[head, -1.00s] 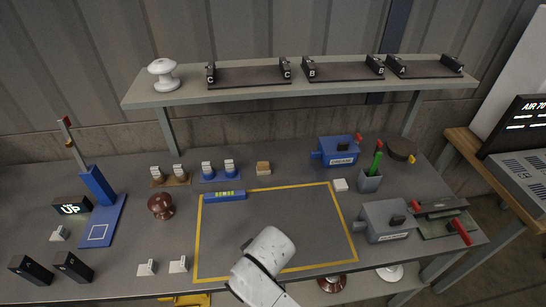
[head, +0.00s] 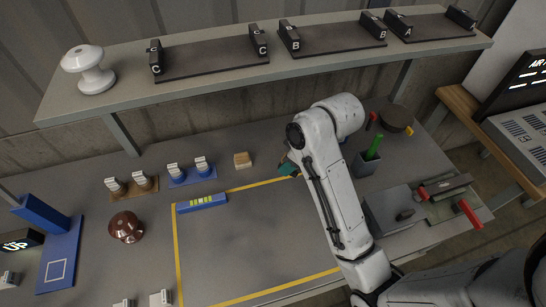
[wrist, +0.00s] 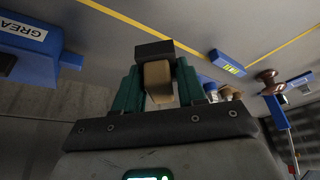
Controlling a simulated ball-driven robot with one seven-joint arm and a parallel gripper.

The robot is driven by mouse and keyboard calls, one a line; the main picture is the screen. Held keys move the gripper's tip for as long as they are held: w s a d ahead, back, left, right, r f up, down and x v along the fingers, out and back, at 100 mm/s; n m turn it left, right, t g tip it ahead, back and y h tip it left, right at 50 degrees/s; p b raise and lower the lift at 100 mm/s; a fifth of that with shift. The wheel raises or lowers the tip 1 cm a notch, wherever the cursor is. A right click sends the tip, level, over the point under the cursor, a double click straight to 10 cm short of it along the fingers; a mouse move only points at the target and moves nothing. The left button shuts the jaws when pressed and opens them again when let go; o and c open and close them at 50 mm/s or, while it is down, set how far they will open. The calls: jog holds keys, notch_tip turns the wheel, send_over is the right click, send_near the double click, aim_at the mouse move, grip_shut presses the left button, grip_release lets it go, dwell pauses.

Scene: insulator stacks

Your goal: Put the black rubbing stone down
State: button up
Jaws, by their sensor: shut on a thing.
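The black rubbing stone (wrist: 153,49) is a small dark block at the fingertips of my gripper (wrist: 154,66) in the wrist view. The green fingers are shut on it. In the head view my gripper (head: 288,168) shows as a small teal patch beside the white arm, near the back edge of the yellow outline (head: 262,185). The arm hides most of it there, and I cannot make out the stone in that view. I cannot tell whether the stone touches the grey bench.
Blue level (head: 202,202) lies along the outline. Blue GREASE box (wrist: 30,42) is on the other side. The shelf (head: 205,88) overhangs behind. The outlined area's middle is clear.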

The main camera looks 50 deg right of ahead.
jog(key=shift+s+d+r, duration=0.55)
jog(key=shift+d, duration=0.05)
jog(key=shift+d+r, duration=0.1)
jog(key=shift+d, duration=0.15)
jog(key=w+d+f, duration=0.3)
jog(key=w+f, duration=0.1)
jog(key=w, duration=0.4)
send_over(270, 155)
jog(key=s, duration=0.2)
notch_tip(270, 155, down, 5)
jog(key=shift+p, duration=0.45)
jog(key=shift+w+d+f, duration=0.1)
jog(key=shift+w+f, duration=0.05)
jog(key=shift+f, duration=0.05)
jog(key=shift+w+f+p, duration=0.15)
jog(key=shift+f+p, duration=0.2)
jog(key=shift+f, duration=1.35)
